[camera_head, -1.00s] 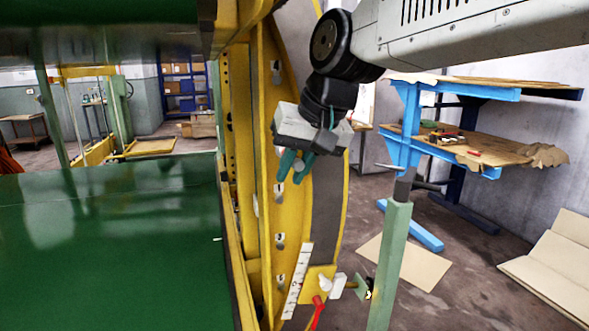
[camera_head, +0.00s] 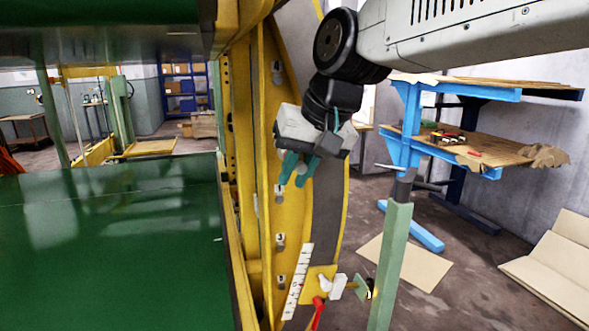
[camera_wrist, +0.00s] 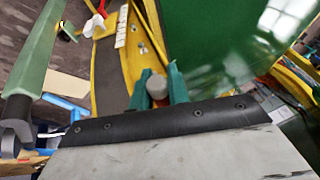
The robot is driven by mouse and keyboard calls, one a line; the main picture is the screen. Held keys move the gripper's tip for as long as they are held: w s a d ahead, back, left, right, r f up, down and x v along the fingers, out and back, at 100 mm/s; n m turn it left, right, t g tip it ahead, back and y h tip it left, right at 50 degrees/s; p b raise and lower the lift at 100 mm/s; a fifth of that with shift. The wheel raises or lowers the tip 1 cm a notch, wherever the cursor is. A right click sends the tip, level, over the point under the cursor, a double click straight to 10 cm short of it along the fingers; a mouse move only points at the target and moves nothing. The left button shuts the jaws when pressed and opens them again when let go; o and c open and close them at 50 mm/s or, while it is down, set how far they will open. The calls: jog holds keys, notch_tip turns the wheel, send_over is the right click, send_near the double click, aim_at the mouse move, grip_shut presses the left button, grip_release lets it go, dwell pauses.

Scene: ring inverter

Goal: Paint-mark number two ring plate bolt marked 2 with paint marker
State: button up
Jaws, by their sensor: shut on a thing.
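My gripper (camera_head: 292,184) has two teal fingers and hangs tilted in front of the yellow ring plate (camera_head: 265,150). It is shut on a short grey-white cylinder, probably the paint marker (camera_wrist: 157,87), seen end-on in the wrist view. The ring plate carries several bolts in a column: an upper bolt (camera_head: 277,72), a lower bolt (camera_head: 280,243) and a bottom bolt (camera_head: 280,282). Pale number marks sit near them but are too small to read surely. The fingertips lie over the plate between the upper and lower bolts; I cannot tell whether the marker touches anything.
A white numbered strip (camera_head: 298,282) and a red-handled clamp (camera_head: 318,311) are low on the ring. A green post (camera_head: 390,265) stands to the right. A large green surface (camera_head: 110,250) fills the left. A blue workbench (camera_head: 470,150) stands at back right.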

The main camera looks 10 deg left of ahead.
jog(key=shift+s+d, duration=0.4)
jog(key=shift+s, duration=0.45)
jog(key=shift+s+d, duration=0.4)
jog(key=shift+s, duration=0.45)
